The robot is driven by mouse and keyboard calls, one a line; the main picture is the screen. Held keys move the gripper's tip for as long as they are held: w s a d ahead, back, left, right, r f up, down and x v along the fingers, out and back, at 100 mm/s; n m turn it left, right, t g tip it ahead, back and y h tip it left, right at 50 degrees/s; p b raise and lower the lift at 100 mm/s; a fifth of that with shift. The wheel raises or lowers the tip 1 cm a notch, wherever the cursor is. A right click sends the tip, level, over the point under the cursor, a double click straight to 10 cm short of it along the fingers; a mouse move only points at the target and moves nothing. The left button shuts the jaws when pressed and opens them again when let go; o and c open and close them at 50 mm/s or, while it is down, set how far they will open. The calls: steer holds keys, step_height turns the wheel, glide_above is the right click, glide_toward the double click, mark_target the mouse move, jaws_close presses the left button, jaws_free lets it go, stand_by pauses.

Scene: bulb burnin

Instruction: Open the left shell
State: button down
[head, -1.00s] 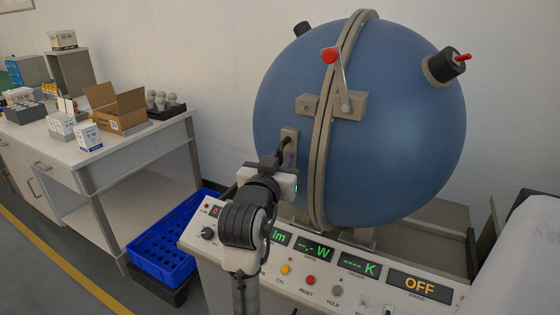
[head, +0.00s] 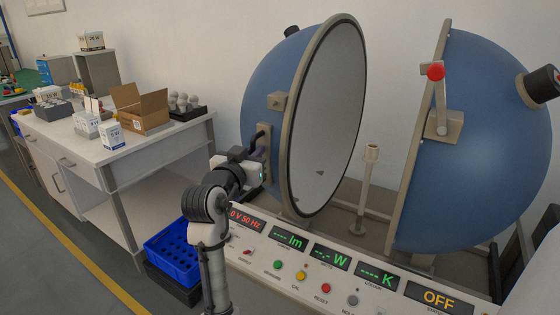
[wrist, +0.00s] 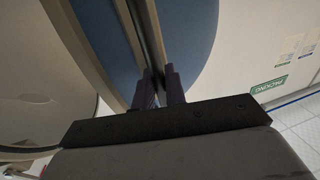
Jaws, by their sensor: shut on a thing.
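The left shell (head: 267,82) is a blue half sphere with a beige rim and a pale grey inside facing right. It stands well apart from the blue right shell (head: 478,150). My gripper (head: 259,168) is at the dark handle (head: 260,133) on the left shell's front and is shut on it. In the wrist view the two dark fingers (wrist: 160,90) close around the handle bar against the blue shell; the exact grip is partly hidden. The red-knobbed latch lever (head: 437,95) stands upright on the right shell's rim.
A cream lamp post (head: 367,190) stands in the gap between the shells. The control panel (head: 330,260) with an OFF display runs along the front.

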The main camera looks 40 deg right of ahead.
steer(key=shift+w+a, duration=0.2)
steer(key=shift+w, duration=0.05)
steer(key=shift+f, duration=0.1)
steer(key=c, duration=1.5)
jaws_free()
steer(key=shift+c, duration=0.2)
steer(key=shift+s, duration=0.1)
steer(key=b+v, duration=0.3)
steer(key=v, duration=1)
steer(key=shift+s+a, duration=0.25)
steer(key=shift+a, duration=0.1)
